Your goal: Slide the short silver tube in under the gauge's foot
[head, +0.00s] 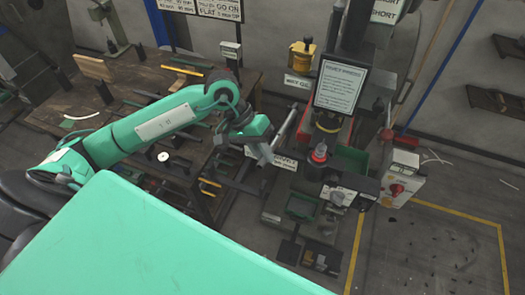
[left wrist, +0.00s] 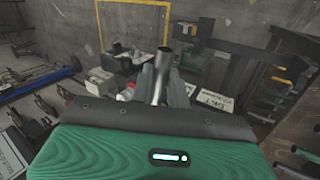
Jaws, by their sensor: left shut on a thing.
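My left gripper (head: 268,157) hangs in the middle of the head view, just left of the rivet press. In the left wrist view, its grey fingers (left wrist: 161,90) are shut on a short silver tube (left wrist: 163,62), which sticks out beyond them with its open end showing. In the head view I cannot clearly tell the held tube from the fingers. My right gripper is not in view.
The press (head: 320,155) stands right of the gripper, with a sign (head: 340,87) and a red-button box (head: 398,188) near it. A cluttered brown bench (head: 135,80) lies at left, under my arm. Floor inside the yellow line (head: 440,207) is open at right.

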